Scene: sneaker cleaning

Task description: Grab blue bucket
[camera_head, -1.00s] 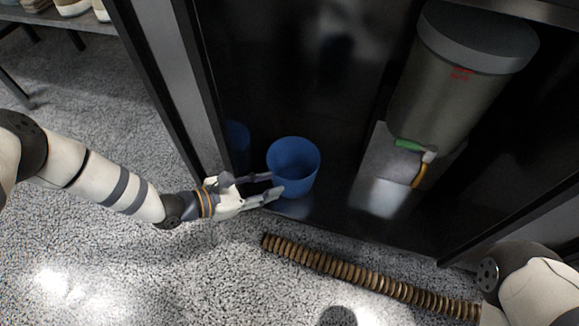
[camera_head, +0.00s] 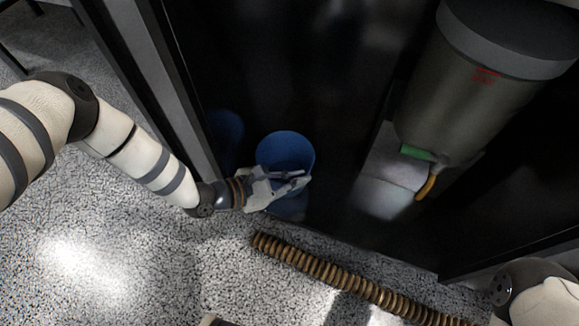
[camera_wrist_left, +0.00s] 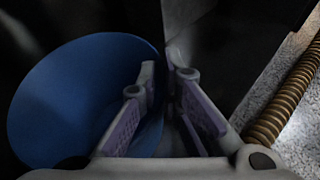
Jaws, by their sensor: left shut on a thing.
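The blue bucket (camera_head: 284,146) stands upright inside the dark cabinet, near its left front corner. My left gripper (camera_head: 296,181) is at the bucket's near rim and is shut on its wall. In the left wrist view the bucket (camera_wrist_left: 62,100) fills the left side, with one finger of the left gripper (camera_wrist_left: 160,82) inside its opening and the other outside. The lower part of the bucket's front is partly hidden by the gripper. Of my right arm only a white link shows at the bottom right corner; its gripper is out of view.
A large grey-green canister (camera_head: 462,100) with a green and yellow fitting stands to the right in the cabinet. A brown ribbed hose (camera_head: 340,277) lies on the speckled floor in front. The cabinet's left frame post (camera_head: 150,80) is close to my left arm.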

